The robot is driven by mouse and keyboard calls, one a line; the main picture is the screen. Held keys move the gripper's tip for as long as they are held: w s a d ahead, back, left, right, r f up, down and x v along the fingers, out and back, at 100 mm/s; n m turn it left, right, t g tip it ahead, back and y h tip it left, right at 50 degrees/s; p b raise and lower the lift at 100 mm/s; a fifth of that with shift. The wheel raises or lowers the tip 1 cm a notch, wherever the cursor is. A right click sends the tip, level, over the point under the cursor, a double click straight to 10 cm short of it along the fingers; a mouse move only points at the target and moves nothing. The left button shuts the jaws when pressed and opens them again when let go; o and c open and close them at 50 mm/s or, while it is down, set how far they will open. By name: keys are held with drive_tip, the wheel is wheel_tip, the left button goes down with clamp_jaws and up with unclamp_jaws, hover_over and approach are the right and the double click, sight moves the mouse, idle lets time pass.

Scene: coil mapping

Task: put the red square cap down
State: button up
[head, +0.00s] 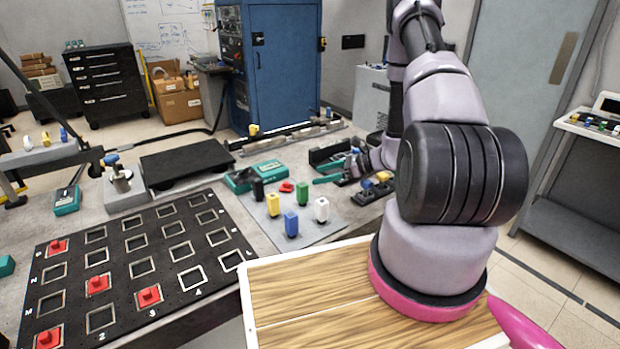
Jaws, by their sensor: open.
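Several red square caps sit on the black grid board: one at the upper left (57,246), one near the middle (98,285), one at the lower right (149,296) and one at the lower left corner (47,338). Another low red piece (287,187) lies on the grey mat (318,233). I cannot tell which one the task means.
Yellow (273,204), blue (291,223), green (302,194), white (321,209) and black (258,188) blocks stand on the mat. A black plate (187,163) and a teal device (255,175) lie behind the board (215,262). Many board squares are empty.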

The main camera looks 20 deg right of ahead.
drive_tip(key=shift+s+d+r, duration=0.15)
drive_tip(key=shift+s+d, duration=0.05)
drive_tip(key=shift+d, duration=0.05)
drive_tip(key=s+a+r+n+g+h, duration=0.1)
drive_tip(key=s+a+r+n, duration=0.15)
drive_tip(key=r, duration=0.55)
drive_tip(key=s+a+r+n+g, duration=0.1)
drive_tip(key=a+r+n+g, duration=0.1)
drive_tip(key=r+n, duration=0.35)
drive_tip(key=s+a+r+n+g+h, duration=0.1)
drive_tip(key=s+a+r+n, duration=0.1)
drive_tip(key=r, duration=0.7)
drive_tip(key=s+d+r+n+t+h, duration=0.2)
drive_tip(key=s+r+n+t+h, duration=0.3)
drive_tip(key=s+r, duration=1.3)
drive_tip(key=r+n+h, duration=0.1)
drive_tip(key=n+h, duration=0.2)
drive_tip(key=n, duration=0.1)
drive_tip(key=shift+d+r, duration=0.15)
drive_tip(key=shift+r, duration=0.2)
